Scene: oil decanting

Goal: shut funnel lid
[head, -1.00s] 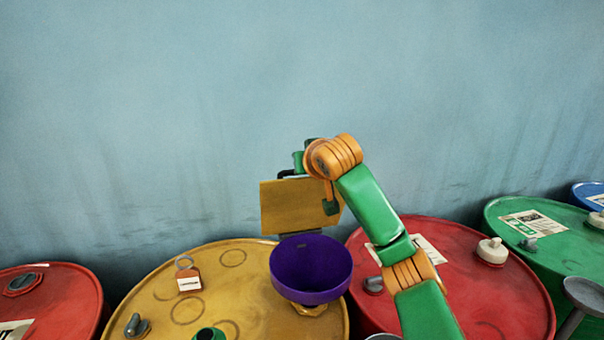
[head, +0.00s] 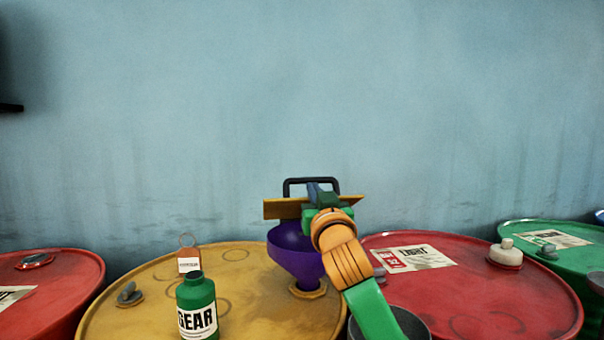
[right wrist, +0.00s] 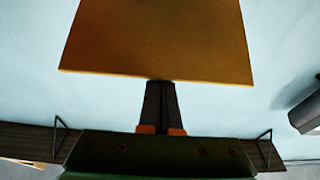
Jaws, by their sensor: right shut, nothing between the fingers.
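The purple funnel (head: 290,262) stands in the yellow drum's top, partly hidden on its right by my right arm. Its lid, a flat yellow plate (head: 285,209) with a black handle (head: 302,180), shows nearly edge-on just above the funnel's far rim. In the right wrist view the lid (right wrist: 160,38) shows as a broad plate beyond the fingertips. My right gripper (head: 316,190) is shut and empty at the lid; it also shows in the right wrist view (right wrist: 160,88). Whether the fingers touch the lid is unclear. My left gripper is not in view.
A green GEAR bottle (head: 197,305) and a small tagged brown item (head: 188,258) stand on the yellow drum (head: 130,318). Red drums (head: 60,290) flank it, one with a white cap (head: 506,253). A grey container (head: 410,322) is at front right.

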